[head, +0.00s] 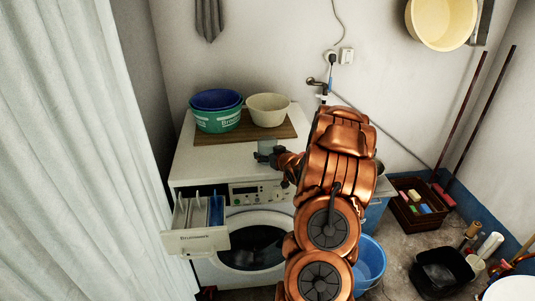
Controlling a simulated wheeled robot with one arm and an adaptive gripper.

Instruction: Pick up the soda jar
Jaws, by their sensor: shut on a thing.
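A small pale grey-green jar (268,146), which looks like the soda jar, is at the front edge of the wooden board on top of the washing machine. My gripper (266,156) reaches it from the right and is shut on it. The gripper's dark fingers cover the jar's lower part. I cannot tell whether the jar touches the machine top or is lifted off it. My copper arm hides the area to the right of the jar.
A green tub with a blue basin (217,100) and a cream bowl (268,109) stand on the wooden board (215,138) behind the jar. The detergent drawer (195,240) is pulled out at the machine's front left. A tap (318,84) is on the wall behind my arm.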

